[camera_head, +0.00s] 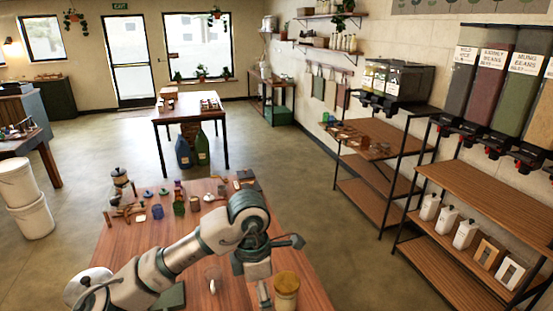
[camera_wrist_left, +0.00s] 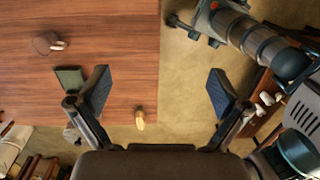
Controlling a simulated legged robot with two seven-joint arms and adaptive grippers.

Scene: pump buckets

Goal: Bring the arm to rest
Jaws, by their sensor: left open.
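My left arm (camera_head: 180,255) reaches over the near wooden table from the left and bends down at its wrist. In the left wrist view my left gripper (camera_wrist_left: 158,95) is open, its two dark fingers wide apart with nothing between them. It hangs over the table edge, with tabletop (camera_wrist_left: 110,30) to the left and floor to the right. In the head view its fingers are not clear. Another arm of mine (camera_wrist_left: 255,40) shows at the upper right of the wrist view; its dark end is too unclear to tell open from shut.
A jar with a tan lid (camera_head: 286,285) stands right of my wrist. Small pots, jars and tools crowd the table's far end, including a blue cup (camera_head: 157,212). White buckets (camera_head: 32,218) are stacked at left. Shelving (camera_head: 480,190) lines the right; floor lies between.

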